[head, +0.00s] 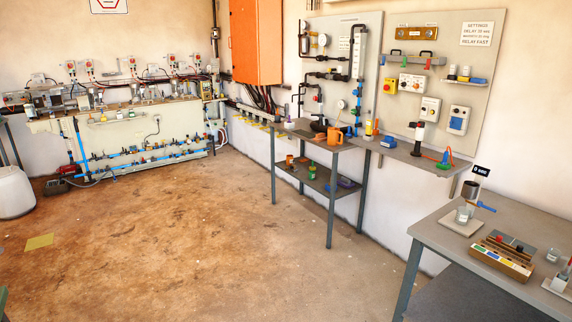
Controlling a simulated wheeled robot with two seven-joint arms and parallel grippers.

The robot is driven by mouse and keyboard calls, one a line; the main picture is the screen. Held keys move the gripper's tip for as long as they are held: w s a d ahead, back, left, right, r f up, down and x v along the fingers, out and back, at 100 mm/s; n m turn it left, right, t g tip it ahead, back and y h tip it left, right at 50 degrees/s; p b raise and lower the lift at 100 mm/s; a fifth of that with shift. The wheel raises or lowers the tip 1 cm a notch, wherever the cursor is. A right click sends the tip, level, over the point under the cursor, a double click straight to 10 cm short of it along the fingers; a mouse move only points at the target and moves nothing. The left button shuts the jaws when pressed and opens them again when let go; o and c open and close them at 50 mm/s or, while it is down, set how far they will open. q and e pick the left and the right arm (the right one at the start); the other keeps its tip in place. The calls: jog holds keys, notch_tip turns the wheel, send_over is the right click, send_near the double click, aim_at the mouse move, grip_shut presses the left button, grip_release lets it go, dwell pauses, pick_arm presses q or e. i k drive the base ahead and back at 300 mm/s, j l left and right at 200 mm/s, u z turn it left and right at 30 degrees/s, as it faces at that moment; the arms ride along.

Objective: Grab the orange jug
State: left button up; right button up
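An orange jug (335,135) stands upright on the top of a grey two-level table (300,131) against the right wall. It is small and far off in the head view. A dark pan-like object (319,126) is beside it on the left. A smaller orange container (289,160) is on the table's lower shelf. Neither of my grippers shows in the head view.
A narrow wall shelf (405,153) adjoins the table's right. The brown floor in the middle is clear, with a yellow patch (39,242) at left.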

aim_at(334, 133)
jog(key=i, duration=2.7)
jog(key=i+z, duration=0.1)
jog(key=i, duration=0.5)
jog(key=i+j+z, duration=0.1)
jog(key=i, duration=0.5)
jog(key=i+j+z, duration=0.15)
jog(key=i, duration=0.4)
